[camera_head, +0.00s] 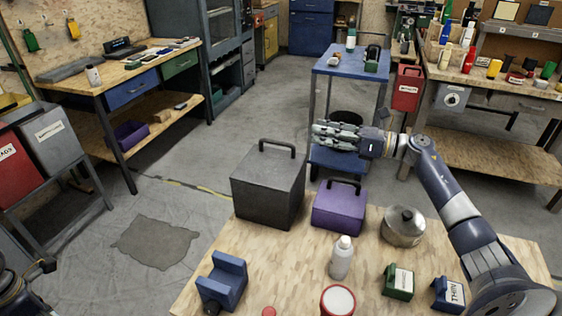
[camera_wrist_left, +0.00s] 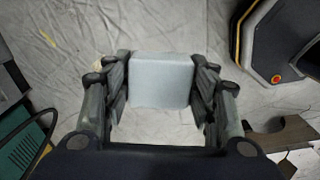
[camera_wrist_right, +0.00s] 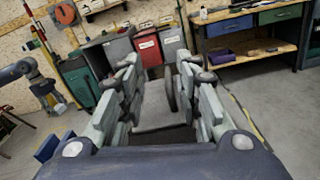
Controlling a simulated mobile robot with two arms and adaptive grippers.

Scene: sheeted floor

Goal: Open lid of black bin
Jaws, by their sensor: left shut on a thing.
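The black bin (camera_head: 266,197), a dark box with a handle (camera_head: 279,146) on its closed lid, stands at the far edge of the wooden table (camera_head: 300,238). My right gripper (camera_head: 318,135) is to the right of the bin's handle in the head view, fingers pointing left, apart from it. In the right wrist view my right gripper (camera_wrist_right: 156,72) is open and empty; a dark shape between its fingers is hard to identify. My left gripper (camera_wrist_left: 160,78) is shut on a pale grey block (camera_wrist_left: 161,80) in the left wrist view.
A purple box (camera_head: 338,209) with a handle stands right of the bin, beside a metal pot (camera_head: 403,227). A white bottle (camera_head: 341,258), a blue holder (camera_head: 222,281) and small boxes are nearer. A blue cart (camera_head: 350,64) stands behind. Floor left of the table is mostly clear.

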